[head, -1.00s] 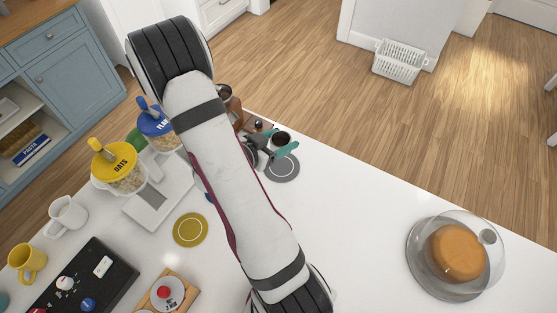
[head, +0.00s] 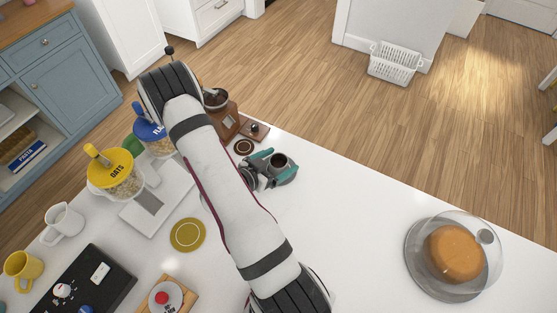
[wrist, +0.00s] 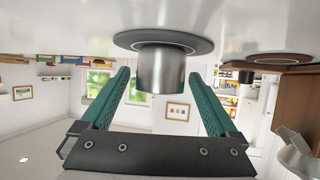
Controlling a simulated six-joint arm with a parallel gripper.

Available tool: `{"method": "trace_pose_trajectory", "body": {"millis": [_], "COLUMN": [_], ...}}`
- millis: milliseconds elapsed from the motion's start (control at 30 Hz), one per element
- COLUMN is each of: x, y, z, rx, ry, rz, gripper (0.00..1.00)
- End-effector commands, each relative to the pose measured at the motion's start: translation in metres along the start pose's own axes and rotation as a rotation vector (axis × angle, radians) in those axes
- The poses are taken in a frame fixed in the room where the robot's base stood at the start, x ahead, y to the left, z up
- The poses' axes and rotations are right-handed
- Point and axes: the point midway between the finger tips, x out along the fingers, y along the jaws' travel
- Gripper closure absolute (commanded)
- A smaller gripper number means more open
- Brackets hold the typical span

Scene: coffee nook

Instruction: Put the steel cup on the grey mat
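The steel cup (head: 279,161) stands upright on the grey mat (head: 289,178), with its dark opening facing up in the head view. In the wrist view, which is upside down, the cup (wrist: 162,72) rests with its base on the round mat (wrist: 128,41), near its middle. My gripper (head: 272,166) has its teal fingers on both sides of the cup. In the wrist view the gripper (wrist: 160,80) is open, with a narrow gap between each finger and the cup. My arm and fingers hide part of the mat in the head view.
An olive mat (head: 187,235), a scale (head: 146,207) and jars are left of my arm. A domed cake (head: 455,252) is far right. The counter between is clear.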

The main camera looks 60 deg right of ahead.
Motion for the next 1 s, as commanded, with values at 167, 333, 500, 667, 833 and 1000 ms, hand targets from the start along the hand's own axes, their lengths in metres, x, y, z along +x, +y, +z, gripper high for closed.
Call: {"method": "trace_pose_trajectory", "body": {"millis": [167,333,500,667,833,1000], "x": [-0.001,-0.025,-0.07,-0.106,-0.121,-0.122], "y": [0.0,-0.002,-0.002,-0.002,0.0,0.0], "z": [-0.001,-0.003,-0.003,-0.003,-0.002,-0.002], "rx": [0.0,-0.003,-0.002,0.001,0.0,0.0], "ry": [0.0,0.001,0.001,0.001,0.0,0.0], "rz": [0.0,-0.006,-0.008,-0.005,-0.001,0.001], "gripper": [0.05,0.05,0.05,0.05,0.05,0.05]}}
